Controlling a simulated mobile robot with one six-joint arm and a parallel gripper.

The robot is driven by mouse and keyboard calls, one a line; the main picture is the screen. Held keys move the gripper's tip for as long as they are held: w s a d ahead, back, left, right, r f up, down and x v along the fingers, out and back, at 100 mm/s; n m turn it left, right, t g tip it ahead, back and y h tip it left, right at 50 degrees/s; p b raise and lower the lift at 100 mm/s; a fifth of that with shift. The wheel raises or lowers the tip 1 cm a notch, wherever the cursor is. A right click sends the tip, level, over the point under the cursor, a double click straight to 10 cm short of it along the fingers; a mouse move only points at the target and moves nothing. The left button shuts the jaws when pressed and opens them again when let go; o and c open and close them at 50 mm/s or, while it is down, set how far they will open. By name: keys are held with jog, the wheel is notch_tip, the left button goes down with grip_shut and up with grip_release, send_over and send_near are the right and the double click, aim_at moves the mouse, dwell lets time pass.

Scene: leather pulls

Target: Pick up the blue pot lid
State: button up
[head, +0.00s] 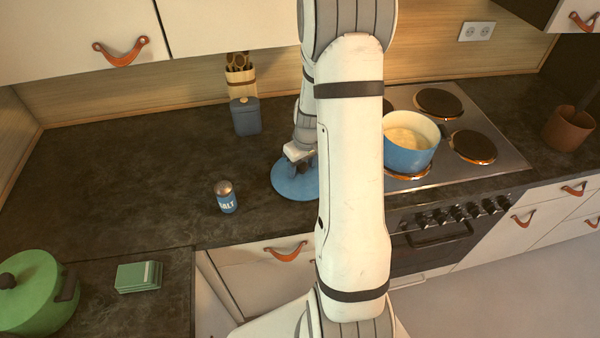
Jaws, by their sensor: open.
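The blue pot lid (290,186) lies flat on the dark countertop, left of the stove. My gripper (301,168) is at the middle of the lid, pointing down. Its jaws are open, but the fingertips are small and dark here, and I cannot tell whether they touch the lid or straddle its knob. My arm hides the lid's right side, and the gripper covers its centre.
A salt shaker (226,197) stands left of the lid. A blue canister (246,116) and a utensil holder (241,80) are behind. A blue pot (410,156) sits on the stove (457,105). A green pot (38,295) and green stack (139,277) are front left.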

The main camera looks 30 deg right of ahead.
jog(key=c, duration=1.1)
